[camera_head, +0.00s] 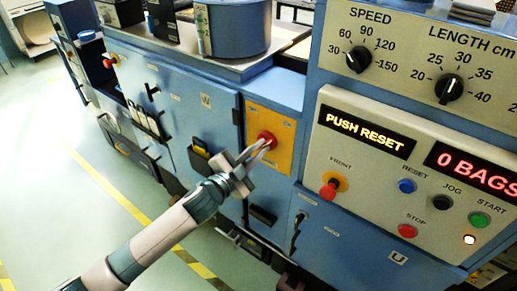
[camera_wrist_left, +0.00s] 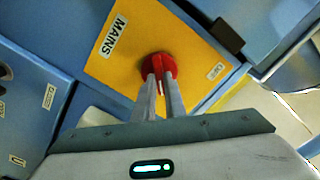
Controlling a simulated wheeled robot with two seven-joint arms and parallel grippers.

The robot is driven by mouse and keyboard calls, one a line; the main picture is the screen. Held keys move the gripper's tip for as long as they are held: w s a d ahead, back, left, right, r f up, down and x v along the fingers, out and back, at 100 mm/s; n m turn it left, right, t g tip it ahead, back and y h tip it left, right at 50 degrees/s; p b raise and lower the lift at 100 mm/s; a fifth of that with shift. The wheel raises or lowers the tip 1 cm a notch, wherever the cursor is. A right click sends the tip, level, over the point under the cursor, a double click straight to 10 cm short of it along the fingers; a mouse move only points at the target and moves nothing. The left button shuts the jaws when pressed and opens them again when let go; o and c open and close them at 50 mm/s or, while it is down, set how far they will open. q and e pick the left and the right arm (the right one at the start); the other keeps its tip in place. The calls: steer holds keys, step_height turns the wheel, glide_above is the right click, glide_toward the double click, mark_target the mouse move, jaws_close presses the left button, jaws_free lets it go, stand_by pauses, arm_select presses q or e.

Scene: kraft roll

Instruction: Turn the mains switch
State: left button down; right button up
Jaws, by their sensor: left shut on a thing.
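The mains switch is a red rotary knob (camera_head: 266,138) on a yellow plate (camera_head: 283,158) set in the blue machine front. In the left wrist view the knob (camera_wrist_left: 159,66) sits near the middle of the yellow plate (camera_wrist_left: 115,69), which carries a MAINS label (camera_wrist_left: 113,36). My left gripper (camera_head: 260,147) reaches in from the lower left. Its fingers (camera_wrist_left: 160,82) are shut on the knob's raised grip and hide part of it. My right gripper is not in view.
Right of the switch is a control panel (camera_head: 330,205) with a lit PUSH RESET display (camera_head: 366,131), several buttons and a red front stop knob (camera_head: 328,189). Blue cabinet doors (camera_head: 190,125) with black handles lie to the left. The floor (camera_head: 60,190) at the left is clear.

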arm_select(q)
steer(key=c, duration=1.8)
jaws_free()
steer(key=shift+s, duration=0.1)
steer(key=b+v, duration=0.5)
steer(key=v, duration=1.2)
steer(key=shift+s+a, duration=0.1)
